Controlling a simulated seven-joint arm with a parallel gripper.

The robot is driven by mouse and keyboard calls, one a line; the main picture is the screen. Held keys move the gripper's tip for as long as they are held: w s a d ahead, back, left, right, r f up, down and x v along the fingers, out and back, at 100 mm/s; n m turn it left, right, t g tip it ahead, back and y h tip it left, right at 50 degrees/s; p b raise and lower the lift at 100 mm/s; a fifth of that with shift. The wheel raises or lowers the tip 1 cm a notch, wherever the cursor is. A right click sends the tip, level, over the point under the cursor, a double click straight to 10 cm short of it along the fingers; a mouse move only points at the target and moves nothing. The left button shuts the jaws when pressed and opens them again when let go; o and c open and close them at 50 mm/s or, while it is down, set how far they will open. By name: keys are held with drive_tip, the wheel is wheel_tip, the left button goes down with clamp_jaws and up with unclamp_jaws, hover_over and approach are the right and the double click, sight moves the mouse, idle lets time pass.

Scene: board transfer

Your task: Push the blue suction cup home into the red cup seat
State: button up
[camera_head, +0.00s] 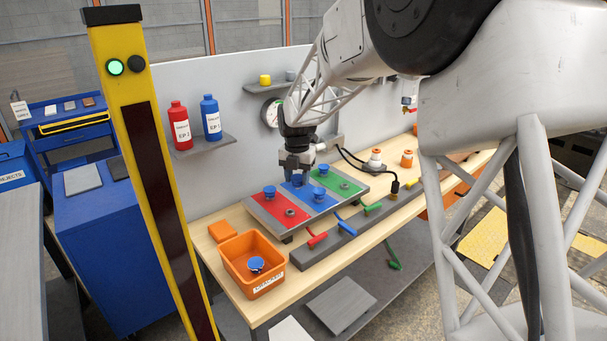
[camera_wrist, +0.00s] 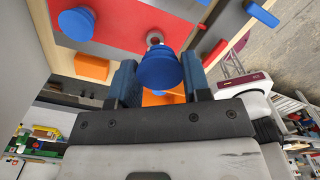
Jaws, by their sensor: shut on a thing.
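My gripper (camera_head: 297,168) is shut on a blue suction cup (camera_head: 297,180), above the back of the board in the head view. In the wrist view the held cup (camera_wrist: 158,72) sits between the two fingers of my gripper (camera_wrist: 158,82). The red panel (camera_head: 272,211) is at the board's left. Its bare grey cup seat (camera_head: 290,212) lies near the front; in the wrist view this seat (camera_wrist: 154,38) shows just beyond the held cup, apart from it. Another blue cup (camera_head: 269,192) stands on the red panel behind the seat, also in the wrist view (camera_wrist: 76,23).
Blue cups (camera_head: 320,195) (camera_head: 321,170) stand on the board's other panels. A bare seat (camera_head: 344,185) is on the green panel. An orange bin (camera_head: 240,283) with a blue cup (camera_head: 256,264) stands front left.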

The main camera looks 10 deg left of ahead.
drive_tip(key=s+n, duration=0.1)
drive_tip(key=s+a+n, duration=0.1)
drive_tip(key=n, duration=0.1)
drive_tip(key=a+n, duration=0.1)
drive_tip(key=n, duration=0.1)
drive_tip(key=shift+s, duration=0.4)
drive_tip(key=shift+f, duration=0.1)
drive_tip(key=shift+f, duration=2.7)
drive_tip(key=shift+f, duration=1.2)
idle(0.8)
drive_tip(key=o, duration=1.1)
drive_tip(key=shift+r, duration=0.1)
drive_tip(key=shift+r, duration=3.8)
